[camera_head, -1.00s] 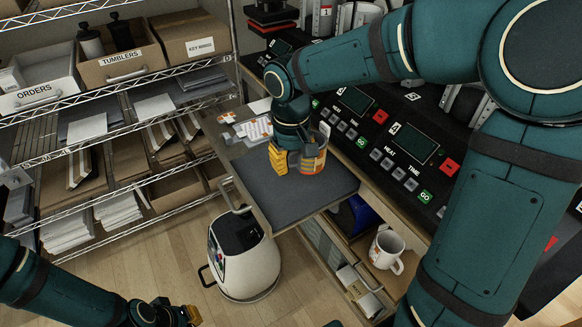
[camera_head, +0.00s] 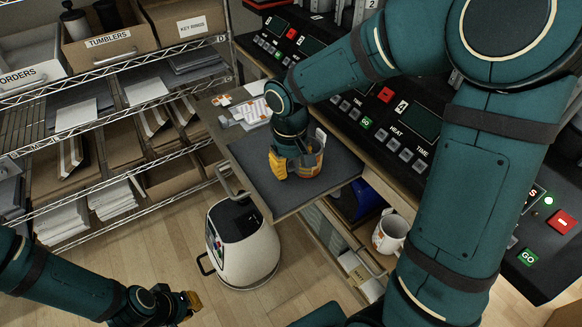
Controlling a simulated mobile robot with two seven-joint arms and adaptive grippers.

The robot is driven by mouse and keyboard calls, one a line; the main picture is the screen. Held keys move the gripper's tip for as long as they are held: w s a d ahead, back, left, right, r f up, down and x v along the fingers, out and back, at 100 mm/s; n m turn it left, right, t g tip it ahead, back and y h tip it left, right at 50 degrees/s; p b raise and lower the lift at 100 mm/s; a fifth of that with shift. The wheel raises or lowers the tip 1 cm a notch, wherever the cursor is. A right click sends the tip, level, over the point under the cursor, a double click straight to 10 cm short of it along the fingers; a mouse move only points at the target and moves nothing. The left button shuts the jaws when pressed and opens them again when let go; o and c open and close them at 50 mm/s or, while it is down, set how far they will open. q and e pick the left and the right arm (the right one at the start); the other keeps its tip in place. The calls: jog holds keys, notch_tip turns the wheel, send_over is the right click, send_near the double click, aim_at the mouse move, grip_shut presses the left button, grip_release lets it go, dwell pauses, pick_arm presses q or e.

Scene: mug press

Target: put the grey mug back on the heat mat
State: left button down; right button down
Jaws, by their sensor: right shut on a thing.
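My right gripper (camera_head: 288,164), with yellow fingertips, is shut on a mug (camera_head: 312,163) with orange and greyish patches. Fingers and wrist hide part of the mug, so its full colour is unclear. The mug is upright over the dark grey mat (camera_head: 285,198) on the pulled-out shelf. I cannot tell whether its base touches the mat. My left gripper (camera_head: 190,302) is low at the left, above the floor and away from the mug. Its jaws are too small and dark to read.
A white mug (camera_head: 390,233) with an orange print stands in the open drawer below the shelf. Printed papers (camera_head: 245,110) lie at the shelf's far end. A white rounded appliance (camera_head: 243,247) stands on the floor below. Press control panels (camera_head: 400,140) border the shelf's right side.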

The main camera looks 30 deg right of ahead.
jog(key=shift+f, duration=0.15)
jog(key=shift+f, duration=0.15)
jog(key=c, duration=0.7)
grip_release()
jog(key=shift+r, duration=0.4)
notch_tip(320, 180, up, 12)
jog(key=p, duration=0.2)
jog(key=shift+a+f+p, duration=0.15)
jog(key=shift+p, duration=0.25)
